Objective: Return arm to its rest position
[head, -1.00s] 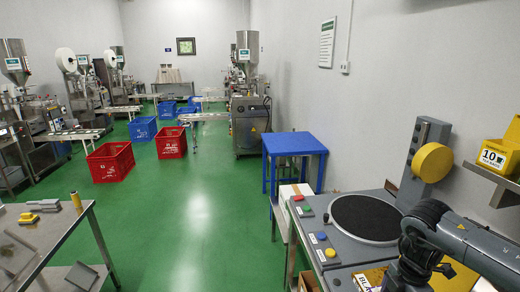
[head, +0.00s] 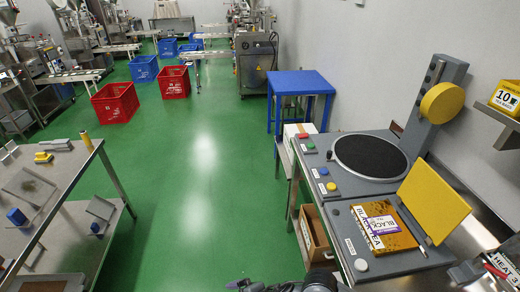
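A dark part of one of my arms (head: 310,283) shows at the bottom edge, left of the machine bench. It seems to be my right arm. Its thin tip reaches left over the green floor and holds nothing I can see. Most of it is cut off by the frame, and I cannot make out whether its fingers are open or shut. My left gripper is not in view.
A grey machine (head: 345,200) has a dark round plate (head: 370,157), buttons and an upright yellow flap (head: 434,202). A Black Tea pack (head: 375,229) lies before the flap. A steel table (head: 45,205) stands left, a blue table (head: 302,84) behind. The middle floor is clear.

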